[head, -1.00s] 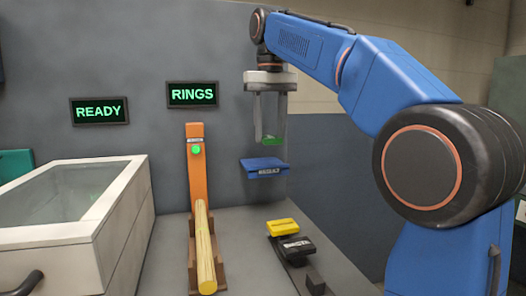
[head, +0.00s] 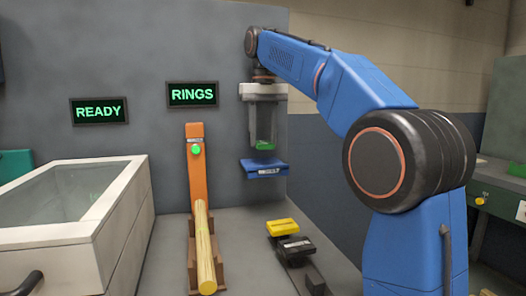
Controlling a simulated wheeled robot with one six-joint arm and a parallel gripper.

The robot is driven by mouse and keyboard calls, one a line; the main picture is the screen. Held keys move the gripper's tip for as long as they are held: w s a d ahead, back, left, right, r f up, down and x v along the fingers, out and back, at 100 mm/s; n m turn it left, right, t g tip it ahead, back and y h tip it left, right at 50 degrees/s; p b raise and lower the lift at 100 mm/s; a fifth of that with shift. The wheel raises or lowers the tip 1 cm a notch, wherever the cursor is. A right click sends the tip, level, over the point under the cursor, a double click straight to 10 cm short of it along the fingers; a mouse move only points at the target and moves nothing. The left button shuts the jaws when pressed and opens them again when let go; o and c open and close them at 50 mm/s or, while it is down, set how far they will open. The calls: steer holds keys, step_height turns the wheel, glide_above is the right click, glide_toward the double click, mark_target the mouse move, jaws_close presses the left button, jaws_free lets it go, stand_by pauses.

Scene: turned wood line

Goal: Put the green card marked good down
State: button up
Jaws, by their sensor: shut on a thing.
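My gripper (head: 264,145) points down in the upper middle of the head view. It is shut on a green card (head: 265,146), which shows small between the fingertips. The writing on the card cannot be read from here. The card is a little above a blue card or plate (head: 264,168) at the wall, which has a white label too small to read. From this angle I cannot tell whether the green card is directly over it or in front of it.
A yellow block (head: 282,227) and a black block (head: 295,249) sit on a dark rail. A pale turned rod (head: 205,250) lies in a brown cradle before an orange post (head: 195,165). A glass-topped white box (head: 120,230) stands left. Signs read READY (head: 99,111) and RINGS (head: 192,94).

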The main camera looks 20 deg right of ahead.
mark_target(263, 142)
steer(key=shift+f, duration=1.95)
steer(key=shift+w+f, duration=0.2)
steer(key=shift+f, duration=0.1)
steer(key=shift+f, duration=0.15)
steer(key=o, duration=1)
step_height(263, 142, up, 7)
steer(key=shift+f, duration=0.1)
steer(key=shift+r, duration=0.5)
steer(key=shift+s, duration=0.1)
